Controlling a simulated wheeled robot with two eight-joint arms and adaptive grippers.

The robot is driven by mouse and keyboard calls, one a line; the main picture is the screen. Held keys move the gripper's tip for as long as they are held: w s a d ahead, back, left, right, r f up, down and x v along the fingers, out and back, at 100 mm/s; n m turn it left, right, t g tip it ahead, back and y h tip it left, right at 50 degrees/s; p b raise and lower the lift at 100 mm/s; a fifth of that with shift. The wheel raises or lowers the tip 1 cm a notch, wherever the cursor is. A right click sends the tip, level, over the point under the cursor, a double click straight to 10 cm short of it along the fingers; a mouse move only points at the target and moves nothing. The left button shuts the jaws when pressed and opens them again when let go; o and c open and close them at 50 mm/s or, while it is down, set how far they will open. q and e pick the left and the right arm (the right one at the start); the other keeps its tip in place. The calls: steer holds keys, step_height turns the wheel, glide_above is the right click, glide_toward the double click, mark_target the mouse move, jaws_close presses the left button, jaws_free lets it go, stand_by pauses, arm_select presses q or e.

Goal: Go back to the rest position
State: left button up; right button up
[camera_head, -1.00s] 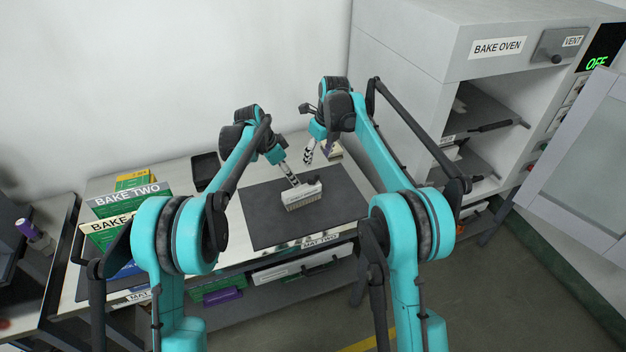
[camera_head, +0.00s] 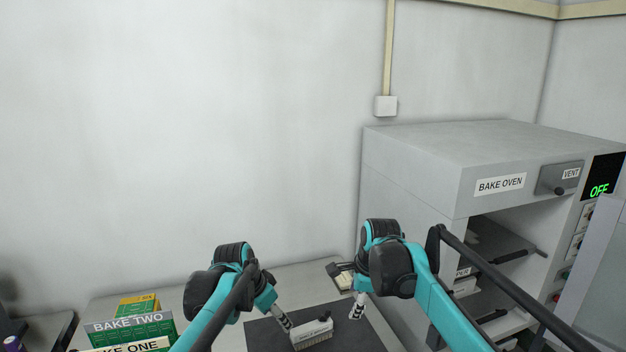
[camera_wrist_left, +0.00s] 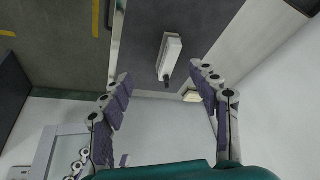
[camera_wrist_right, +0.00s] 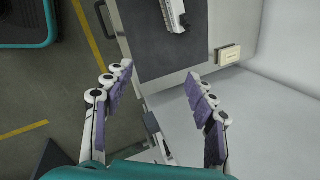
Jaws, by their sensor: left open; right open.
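My right gripper (camera_head: 357,305) is above the mat's right part. In the right wrist view its fingers (camera_wrist_right: 157,80) are spread with nothing between them, and the tool (camera_wrist_right: 174,14) shows at the top.
The bake oven (camera_head: 455,165) stands open at the right, its door (camera_head: 603,265) swung outward. Green boards labelled BAKE TWO (camera_head: 130,325) and BAKE ONE stand at the lower left. A small pale block (camera_wrist_right: 227,54) lies beside the mat.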

steer(key=s+d+n+t, duration=0.2)
steer(key=s+d+n, duration=0.2)
steer(key=s+n, duration=0.8)
arm_select(q)
steer(key=s+a+f+n+t+y, duration=0.1)
steer(key=s+a+n, duration=0.1)
steer(key=s, duration=0.6)
steer(key=s+a+f+n+t, duration=0.1)
steer(key=s+a+f+n, duration=0.1)
steer(key=s, duration=0.7)
steer(key=s+a+f+n+t+y, duration=0.1)
steer(key=s+a+n, duration=0.3)
steer(key=s, duration=0.5)
steer(key=shift+f+y, duration=0.3)
steer(key=shift+f, duration=0.15)
arm_select(e)
steer(key=s+d+f+n, duration=0.1)
steer(key=s+f+n, duration=0.2)
steer(key=s, duration=0.5)
steer(key=s+d+f+n+t+h, duration=0.1)
steer(key=s+d+f+n, duration=0.1)
steer(key=s+f+n, duration=0.2)
steer(key=s+f, duration=0.2)
steer(key=s, duration=0.2)
arm_select(q)
steer(key=shift+a, duration=0.1)
arm_select(e)
steer(key=shift+w, duration=0.1)
